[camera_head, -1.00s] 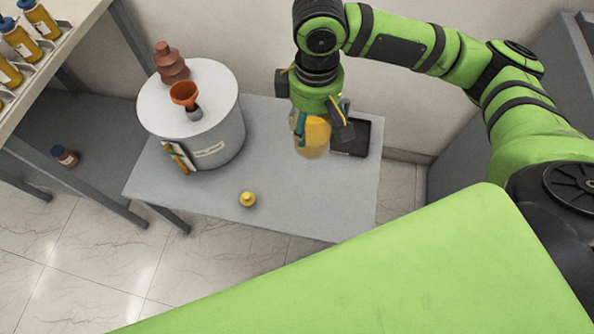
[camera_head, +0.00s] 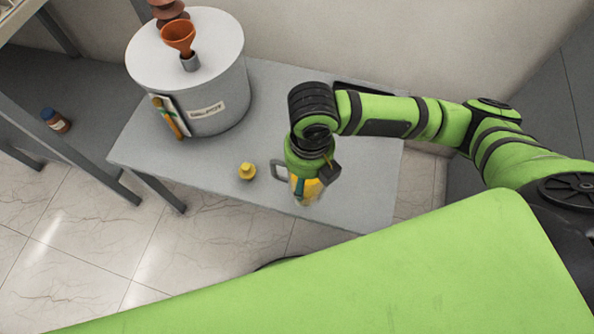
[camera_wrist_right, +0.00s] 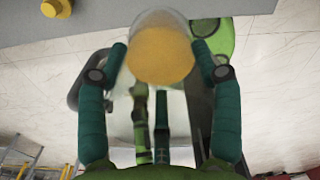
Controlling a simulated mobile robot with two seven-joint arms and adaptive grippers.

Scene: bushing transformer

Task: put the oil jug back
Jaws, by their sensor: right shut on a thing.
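The oil jug (camera_head: 304,194) is clear with yellow oil and has a grey handle on its left. My right gripper (camera_head: 313,182) is shut on it and holds it over the front edge of the grey table (camera_head: 355,195). In the right wrist view the jug (camera_wrist_right: 161,52) sits between the two teal fingers of the gripper (camera_wrist_right: 160,62), with its yellow oil facing the camera. Whether the jug touches the table is hard to tell. My left gripper is not in view.
A small yellow cap-like piece (camera_head: 247,171) stands on the table left of the jug. A grey drum (camera_head: 218,92) with an orange funnel (camera_head: 178,38) stands at the back left. A dark tray (camera_head: 362,87) is mostly hidden behind my arm. A brown bottle (camera_head: 56,121) lies left.

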